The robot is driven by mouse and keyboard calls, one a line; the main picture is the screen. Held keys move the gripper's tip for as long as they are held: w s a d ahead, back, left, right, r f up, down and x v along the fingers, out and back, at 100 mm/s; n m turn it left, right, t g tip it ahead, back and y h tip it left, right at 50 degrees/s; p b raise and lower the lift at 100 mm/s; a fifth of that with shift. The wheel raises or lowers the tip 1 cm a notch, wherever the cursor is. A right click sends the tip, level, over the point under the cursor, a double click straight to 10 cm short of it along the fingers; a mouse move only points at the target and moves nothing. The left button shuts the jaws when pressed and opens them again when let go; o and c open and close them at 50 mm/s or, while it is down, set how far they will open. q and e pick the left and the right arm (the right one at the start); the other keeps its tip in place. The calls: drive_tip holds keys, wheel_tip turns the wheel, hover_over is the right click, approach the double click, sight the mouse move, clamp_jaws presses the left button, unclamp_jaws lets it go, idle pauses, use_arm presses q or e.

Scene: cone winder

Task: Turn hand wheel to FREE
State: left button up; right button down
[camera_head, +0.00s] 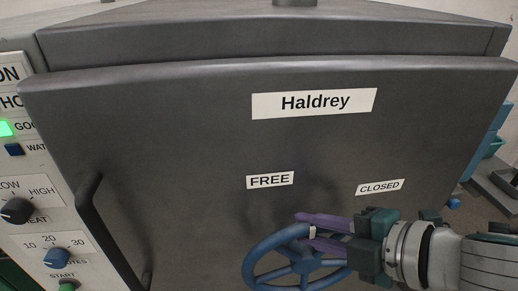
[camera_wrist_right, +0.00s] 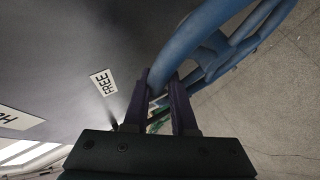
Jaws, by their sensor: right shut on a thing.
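The blue hand wheel (camera_head: 262,251) is on the lower front of a dark grey door. A small light mark on its rim sits between the FREE label (camera_head: 270,180) and the CLOSED label (camera_head: 380,187). My right gripper (camera_head: 315,231), with purple fingers, comes in from the right and is shut on the wheel's rim. In the right wrist view the blue rim (camera_wrist_right: 215,30) passes between the two fingers (camera_wrist_right: 165,95), and the FREE label shows to their left. My left gripper is not in view.
The dark door (camera_head: 180,130) carries a Haldrey label (camera_head: 315,103). A black bar handle (camera_head: 105,225) stands out at its left. A control panel (camera_head: 35,240) with knobs and a lit green lamp is at the far left. Blue items (camera_head: 490,145) stand at the far right.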

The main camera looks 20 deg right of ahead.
drive_tip(key=shift+w+a+r+n+g+h+p, duration=0.1)
drive_tip(key=shift+w+a+n+g+h+p, duration=0.1)
drive_tip(key=shift+a+h+p, duration=0.3)
drive_tip(key=shift+w+a+n+g+h+p, duration=0.1)
drive_tip(key=shift+a+n+g+h+p, duration=0.2)
drive_tip(key=shift+p, duration=0.4)
drive_tip(key=shift+a, duration=0.2)
drive_tip(key=shift+f, duration=0.2)
drive_tip(key=c, duration=0.7)
unclamp_jaws()
drive_tip(key=shift+c, duration=0.2)
